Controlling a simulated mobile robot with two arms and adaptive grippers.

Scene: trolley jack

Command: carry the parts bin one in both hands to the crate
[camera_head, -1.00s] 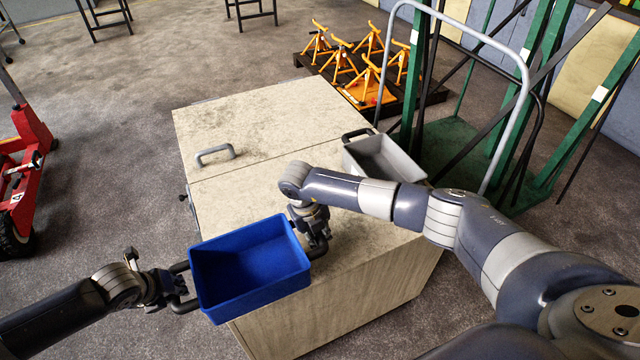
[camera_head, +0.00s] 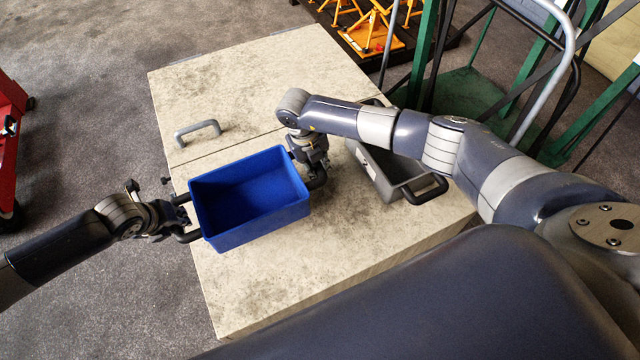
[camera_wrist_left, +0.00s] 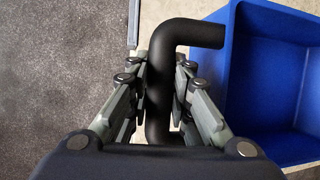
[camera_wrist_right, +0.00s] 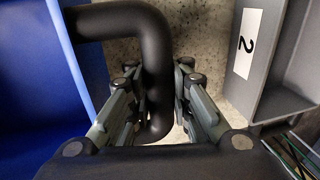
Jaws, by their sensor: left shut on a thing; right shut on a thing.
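The blue parts bin (camera_head: 250,200) is empty and roughly level, seen over the left front of a large pale box (camera_head: 300,270); whether it touches the top is unclear. My left gripper (camera_head: 182,215) is shut on the bin's left black handle, which also shows in the left wrist view (camera_wrist_left: 162,85). My right gripper (camera_head: 316,176) is shut on the right black handle, seen in the right wrist view (camera_wrist_right: 155,80). Nothing in view is clearly marked as the crate; the pale box has a grey handle (camera_head: 197,132) on top.
A grey bin (camera_head: 375,170) stands on the box top, partly behind my right arm. It bears a label "2" (camera_wrist_right: 246,45). A green-framed trolley (camera_head: 470,95) and orange stands (camera_head: 370,30) are beyond; red equipment (camera_head: 12,140) is at left.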

